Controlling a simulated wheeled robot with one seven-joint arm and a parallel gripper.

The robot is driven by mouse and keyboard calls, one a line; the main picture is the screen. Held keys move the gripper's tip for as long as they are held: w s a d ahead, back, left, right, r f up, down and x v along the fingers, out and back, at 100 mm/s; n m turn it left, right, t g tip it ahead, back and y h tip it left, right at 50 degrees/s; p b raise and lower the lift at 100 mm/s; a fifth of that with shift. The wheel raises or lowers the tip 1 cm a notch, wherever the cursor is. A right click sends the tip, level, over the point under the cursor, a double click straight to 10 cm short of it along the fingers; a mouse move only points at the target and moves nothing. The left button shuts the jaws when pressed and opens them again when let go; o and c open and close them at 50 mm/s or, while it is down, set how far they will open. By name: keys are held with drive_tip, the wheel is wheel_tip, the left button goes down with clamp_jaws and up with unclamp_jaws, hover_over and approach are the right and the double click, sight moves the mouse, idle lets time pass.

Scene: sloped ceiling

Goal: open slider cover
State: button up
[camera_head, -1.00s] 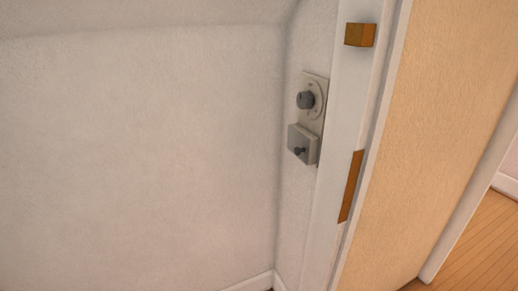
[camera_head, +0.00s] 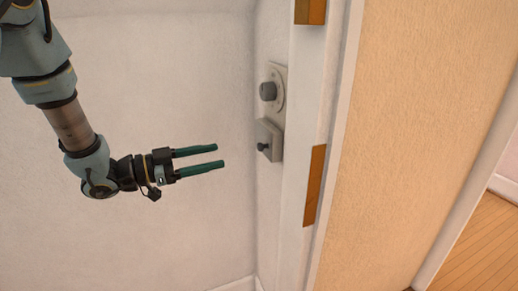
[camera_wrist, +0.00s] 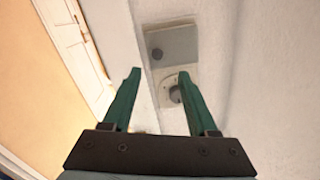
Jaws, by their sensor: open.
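The slider cover (camera_head: 269,137) is a grey box-like piece with a small dark knob (camera_head: 263,146), on the lower part of a wall plate. A round grey knob (camera_head: 268,91) sits on the plate above it. My gripper (camera_head: 220,155) is open and empty, left of the cover, its green fingers pointing toward it with a gap between. In the wrist view the slider cover (camera_wrist: 180,43) appears beyond the fingertips of my gripper (camera_wrist: 160,72), and the round knob (camera_wrist: 174,94) shows between the fingers.
The plate is on a narrow strip of wall beside a white door frame (camera_head: 302,100) with brass-coloured plates (camera_head: 314,185). A beige wall (camera_head: 400,140) lies to the right. The white wall (camera_head: 170,230) to the left is bare, with free room around my gripper.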

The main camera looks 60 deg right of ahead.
sight(258, 148)
drive_tip(key=p+x, duration=0.3)
drive_tip(key=x, duration=0.8)
drive_tip(key=shift+s+a+r, duration=0.1)
drive_tip(key=shift+s+r, duration=0.05)
drive_tip(key=shift+s, duration=0.1)
drive_tip(key=shift+c, duration=0.3)
clamp_jaws()
idle(0.7)
